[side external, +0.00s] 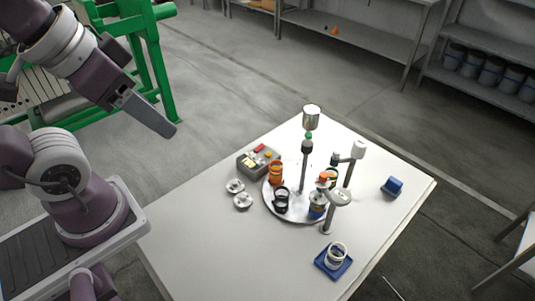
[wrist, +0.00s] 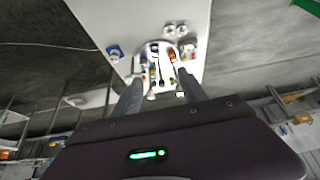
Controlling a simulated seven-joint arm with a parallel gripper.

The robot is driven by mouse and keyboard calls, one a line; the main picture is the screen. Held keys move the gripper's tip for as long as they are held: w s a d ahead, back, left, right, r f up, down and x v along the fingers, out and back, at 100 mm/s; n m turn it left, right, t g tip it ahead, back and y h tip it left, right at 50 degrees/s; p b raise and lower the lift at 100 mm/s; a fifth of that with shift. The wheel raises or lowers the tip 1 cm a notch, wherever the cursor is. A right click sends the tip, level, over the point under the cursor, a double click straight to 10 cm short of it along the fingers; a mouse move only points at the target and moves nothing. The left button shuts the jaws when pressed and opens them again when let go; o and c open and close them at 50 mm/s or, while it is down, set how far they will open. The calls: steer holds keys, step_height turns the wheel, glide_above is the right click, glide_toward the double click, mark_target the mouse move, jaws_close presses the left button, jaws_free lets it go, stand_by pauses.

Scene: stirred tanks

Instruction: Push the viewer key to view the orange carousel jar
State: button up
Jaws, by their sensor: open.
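An orange jar (side external: 276,174) stands near the back left rim of the round silver carousel (side external: 270,203) on the white table. It also shows small in the wrist view (wrist: 172,57). A grey box (side external: 247,166) with red, yellow and orange keys sits just behind and left of the carousel; which key is the viewer key I cannot tell. My gripper (side external: 172,132) is high to the left of the table, well apart from the box and jars. In the wrist view its two fingers (wrist: 159,77) are apart with nothing held between them.
The carousel also carries a black jar (side external: 282,201) and a blue-banded jar (side external: 317,206), around a central post (side external: 304,175). A stand (side external: 347,175) rises at the right. Two small white pieces (side external: 236,186) lie left. A blue tray (side external: 322,264) holds white rings. The front left table is clear.

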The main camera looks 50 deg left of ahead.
steer(key=shift+c, duration=0.4)
jaws_close()
stand_by(1.4)
